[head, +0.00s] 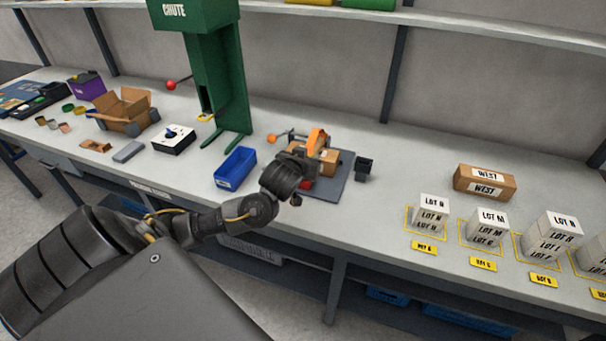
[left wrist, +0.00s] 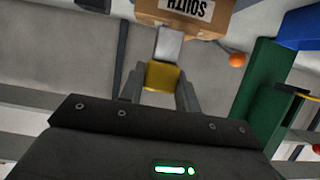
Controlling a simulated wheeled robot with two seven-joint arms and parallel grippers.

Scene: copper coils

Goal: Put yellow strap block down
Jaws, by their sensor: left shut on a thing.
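The yellow strap block (left wrist: 162,76) is between the fingers of my left gripper (left wrist: 163,92) in the left wrist view, and the gripper is shut on it. A light grey piece (left wrist: 168,43) lies just past the block, in front of a cardboard box marked SOUTH (left wrist: 190,12). In the head view my left gripper (head: 301,166) is over the dark grey mat (head: 336,187), close to a small cardboard box (head: 328,157) with an orange arched part (head: 318,138) above it. The block is hidden there. My right gripper is out of view.
A blue bin (head: 236,168) and the green chute (head: 215,70) stand left of the mat. A small black holder (head: 363,168) stands right of it. Stacked LOT boxes (head: 431,215) and a WEST box (head: 485,184) are further right. Some bench between is clear.

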